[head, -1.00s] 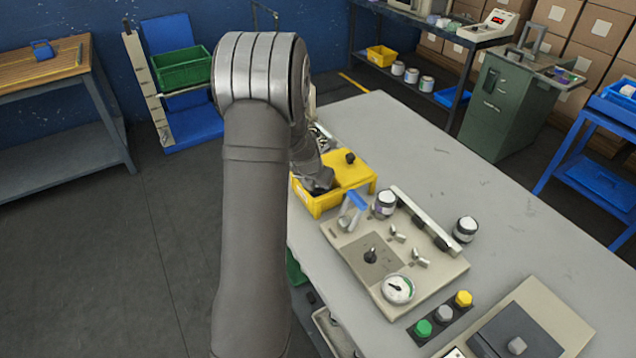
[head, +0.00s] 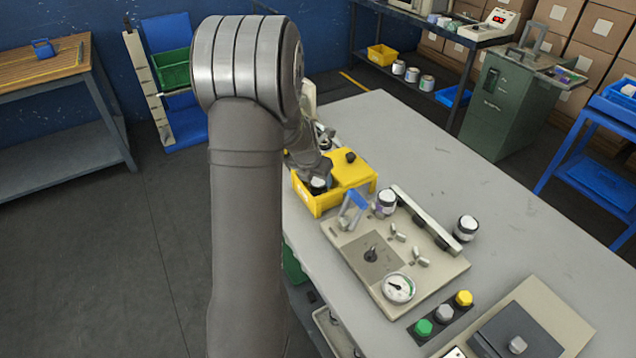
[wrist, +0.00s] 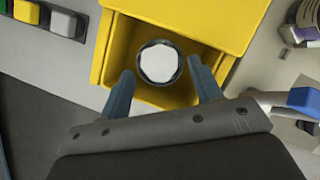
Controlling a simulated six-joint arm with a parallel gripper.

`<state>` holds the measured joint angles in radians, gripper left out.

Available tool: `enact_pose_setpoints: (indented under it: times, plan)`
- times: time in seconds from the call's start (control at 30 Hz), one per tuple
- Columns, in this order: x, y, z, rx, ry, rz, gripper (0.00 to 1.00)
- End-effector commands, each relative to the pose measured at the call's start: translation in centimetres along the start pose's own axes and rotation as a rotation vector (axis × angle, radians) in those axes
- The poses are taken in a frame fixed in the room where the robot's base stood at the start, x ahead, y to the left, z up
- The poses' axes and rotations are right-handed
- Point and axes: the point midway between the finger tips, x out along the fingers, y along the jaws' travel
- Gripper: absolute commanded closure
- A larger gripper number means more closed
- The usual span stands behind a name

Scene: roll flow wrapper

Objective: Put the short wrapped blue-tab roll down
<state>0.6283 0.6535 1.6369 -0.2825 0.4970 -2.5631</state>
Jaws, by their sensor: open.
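A short roll (wrist: 158,62) with a white top and dark rim stands upright in the open part of the yellow bin (wrist: 205,25). In the head view the roll (head: 319,183) shows as a small pale top in the bin (head: 322,206), below my wrist. My gripper (wrist: 160,68) is open, with one finger on each side of the roll and a visible gap at each side in the wrist view. No blue tab shows on this roll. In the head view my arm hides the fingertips.
Right of the bin is a beige fixture plate (head: 352,265) with a blue-handled lever (head: 354,198) and a dial (head: 398,288). Two more white-topped rolls stand there, one by the lever (head: 386,203), one beyond the rail (head: 466,229).

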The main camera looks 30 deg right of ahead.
Motion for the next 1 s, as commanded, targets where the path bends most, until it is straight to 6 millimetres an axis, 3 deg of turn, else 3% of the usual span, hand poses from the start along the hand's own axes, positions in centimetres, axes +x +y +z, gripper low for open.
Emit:
enact_pose_setpoints:
  times: [0.2,0.4,0.63,1.0]
  plan:
    - [-4.2,0.1,0.0,0.0,-0.002,0.002,0.41]
    - [-6.6,0.0,0.0,0.0,-0.001,0.001,0.41]
    - [-7.5,0.0,-0.1,0.0,0.001,0.0,0.41]
    - [-7.0,0.0,-0.1,0.0,0.002,-0.001,0.41]
